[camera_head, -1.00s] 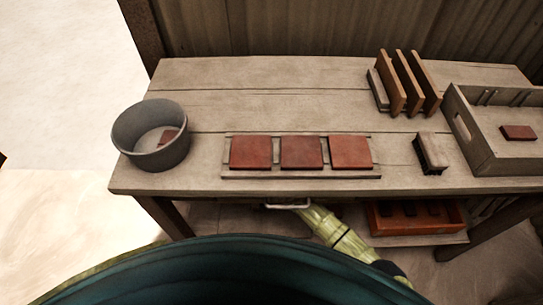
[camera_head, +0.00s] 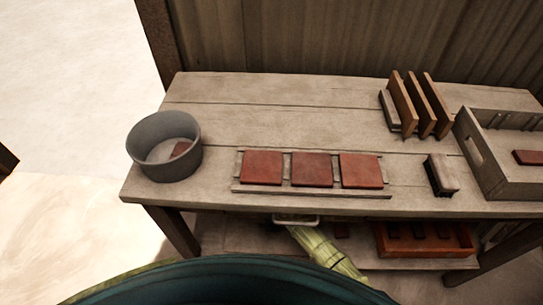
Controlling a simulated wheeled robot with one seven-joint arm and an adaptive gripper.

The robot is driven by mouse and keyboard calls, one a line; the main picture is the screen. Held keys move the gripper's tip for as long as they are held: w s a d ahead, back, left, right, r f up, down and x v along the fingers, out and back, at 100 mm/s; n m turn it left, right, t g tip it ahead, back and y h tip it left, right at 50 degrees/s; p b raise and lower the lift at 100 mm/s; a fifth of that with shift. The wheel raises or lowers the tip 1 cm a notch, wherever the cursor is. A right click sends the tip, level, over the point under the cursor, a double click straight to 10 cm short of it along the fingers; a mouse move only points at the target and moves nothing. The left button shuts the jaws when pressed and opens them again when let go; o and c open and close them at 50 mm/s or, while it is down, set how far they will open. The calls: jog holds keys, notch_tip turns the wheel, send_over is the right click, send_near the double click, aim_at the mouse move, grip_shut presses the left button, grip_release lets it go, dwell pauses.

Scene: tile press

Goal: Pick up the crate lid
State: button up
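A grey wooden crate (camera_head: 470,148) stands open at the right end of the table, cut off by the picture's edge, with a red tile (camera_head: 529,157) in it. No piece is clearly recognisable as the crate lid. Three brown boards (camera_head: 404,104) stand on edge behind and left of the crate, and I cannot tell whether one of them is the lid. My gripper itself cannot be made out there.
Three red tiles (camera_head: 312,169) lie in a row on a wooden board (camera_head: 240,188). A grey bucket (camera_head: 150,165) stands at the left and a brush (camera_head: 441,175) lies left of the crate. A red-brown tray (camera_head: 425,242) sits on the lower shelf. The table's (camera_head: 300,100) back middle is clear.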

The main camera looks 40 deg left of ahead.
grip_shut()
jog(key=shift+r, duration=0.1)
